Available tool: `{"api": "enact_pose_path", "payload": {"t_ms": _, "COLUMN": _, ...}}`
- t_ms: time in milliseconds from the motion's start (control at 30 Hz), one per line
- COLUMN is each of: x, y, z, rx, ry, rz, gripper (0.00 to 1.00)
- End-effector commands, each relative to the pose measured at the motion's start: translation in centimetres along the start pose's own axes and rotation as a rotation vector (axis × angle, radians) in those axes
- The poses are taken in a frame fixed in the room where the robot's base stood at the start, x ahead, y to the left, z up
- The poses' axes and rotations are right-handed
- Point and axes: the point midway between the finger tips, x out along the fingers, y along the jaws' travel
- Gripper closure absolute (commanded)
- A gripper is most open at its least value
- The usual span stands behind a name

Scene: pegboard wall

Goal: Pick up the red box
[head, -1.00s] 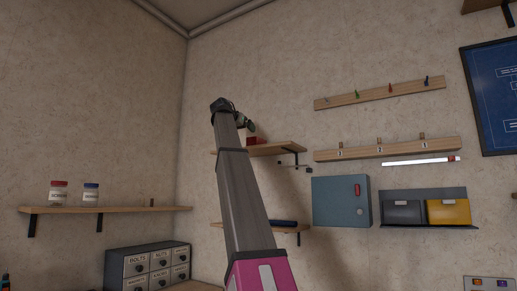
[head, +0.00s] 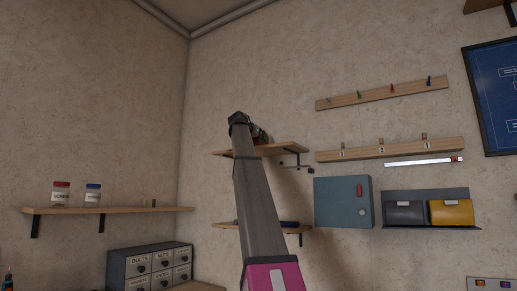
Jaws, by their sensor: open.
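The red box (head: 269,142) is on the upper wooden shelf (head: 285,149) near the corner. Only a small red part of it shows, as my gripper and arm cover most of it. My gripper (head: 262,133) is open at the end of my raised arm and overlaps the box in the picture. Its fingers are small and partly hidden, and I cannot tell whether they touch the box.
A lower shelf (head: 300,229) holds a dark blue item (head: 289,223). A blue-grey cabinet (head: 342,203) and a holder with black and yellow bins (head: 450,212) hang to the right. Two jars (head: 61,192) stand on the left shelf (head: 120,209). The wall above is clear.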

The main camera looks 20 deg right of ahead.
Motion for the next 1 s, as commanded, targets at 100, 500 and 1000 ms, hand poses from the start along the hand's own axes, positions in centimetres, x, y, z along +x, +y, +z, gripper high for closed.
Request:
{"api": "enact_pose_path", "payload": {"t_ms": 100, "x": 0.0, "y": 0.0, "z": 0.0, "rx": 0.0, "ry": 0.0, "rz": 0.0, "gripper": 0.04}}
{"api": "enact_pose_path", "payload": {"t_ms": 500, "x": 0.0, "y": 0.0, "z": 0.0, "rx": 0.0, "ry": 0.0, "rz": 0.0, "gripper": 0.59}}
{"api": "enact_pose_path", "payload": {"t_ms": 1000, "x": 0.3, "y": -0.1, "z": -1.6, "rx": 0.0, "ry": 0.001, "rz": -0.001, "gripper": 0.59}}
